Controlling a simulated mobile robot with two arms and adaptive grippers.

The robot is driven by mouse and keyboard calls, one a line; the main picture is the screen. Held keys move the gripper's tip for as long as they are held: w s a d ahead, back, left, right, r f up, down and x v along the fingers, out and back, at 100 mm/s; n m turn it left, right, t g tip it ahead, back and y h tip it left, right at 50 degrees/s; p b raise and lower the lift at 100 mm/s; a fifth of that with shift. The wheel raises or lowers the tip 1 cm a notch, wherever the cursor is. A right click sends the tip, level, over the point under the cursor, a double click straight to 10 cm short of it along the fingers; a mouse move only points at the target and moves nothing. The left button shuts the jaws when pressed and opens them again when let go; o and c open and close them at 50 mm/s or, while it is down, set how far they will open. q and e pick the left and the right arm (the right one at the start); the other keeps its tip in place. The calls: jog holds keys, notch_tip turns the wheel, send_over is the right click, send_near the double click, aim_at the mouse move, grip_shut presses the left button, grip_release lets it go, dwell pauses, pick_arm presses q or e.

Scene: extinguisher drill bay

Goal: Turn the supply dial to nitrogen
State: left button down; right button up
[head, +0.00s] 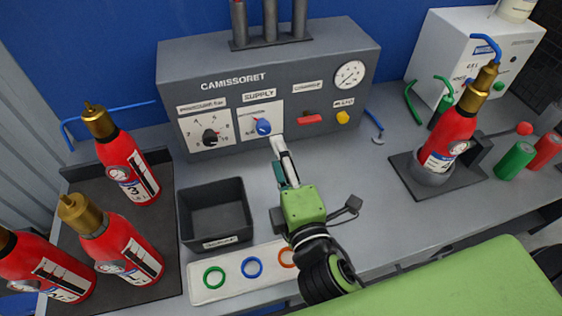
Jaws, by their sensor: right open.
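The supply dial (263,127) is a blue knob on a white plate labelled SUPPLY, on the front of the grey CAMISSORET panel (300,80). The small position labels around it are too small to read, so I cannot tell which gas it points at. My right gripper (278,146) reaches up from the lower middle. Its fingertips are just below and to the right of the dial. It is open and empty; I cannot tell whether it touches the plate. My left gripper is not in view.
A black knob (210,137), a red switch (310,119) and a yellow knob (343,117) flank the dial. A black bin (214,239) and a tray of coloured rings (200,292) lie below. Red extinguishers stand left (130,170) and right (448,140).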

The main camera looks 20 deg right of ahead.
jog(key=shift+s, duration=0.4)
dwell(0.5)
jog(key=shift+r, duration=0.15)
